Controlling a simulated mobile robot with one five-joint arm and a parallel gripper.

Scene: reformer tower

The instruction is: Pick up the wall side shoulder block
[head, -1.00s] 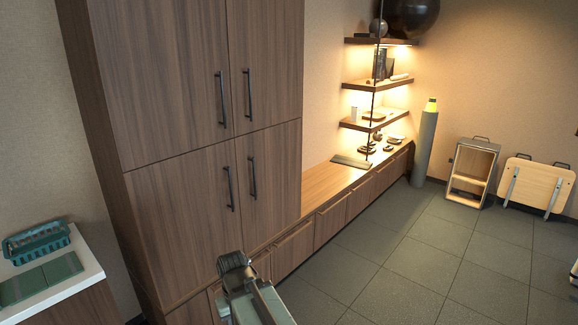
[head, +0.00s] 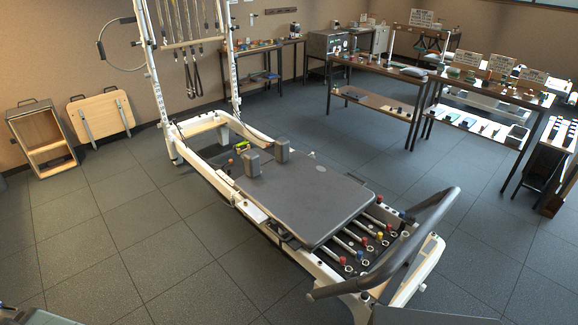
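Two dark grey upright shoulder blocks stand on the reformer carriage (head: 310,197) at its far end, in the head view. One is the left block (head: 251,164), the other is the right block (head: 282,151), slightly farther back and closer to the rear wall with the tables. They stand apart with a gap between them, and nothing is holding either one. My gripper is not in view.
The white reformer frame (head: 205,165) and tower stand on a dark tiled floor. A footbar (head: 405,245) and several coloured-end springs lie at the near end. A wooden cabinet (head: 42,140) and board (head: 100,116) stand left. Display tables (head: 380,75) fill the back right.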

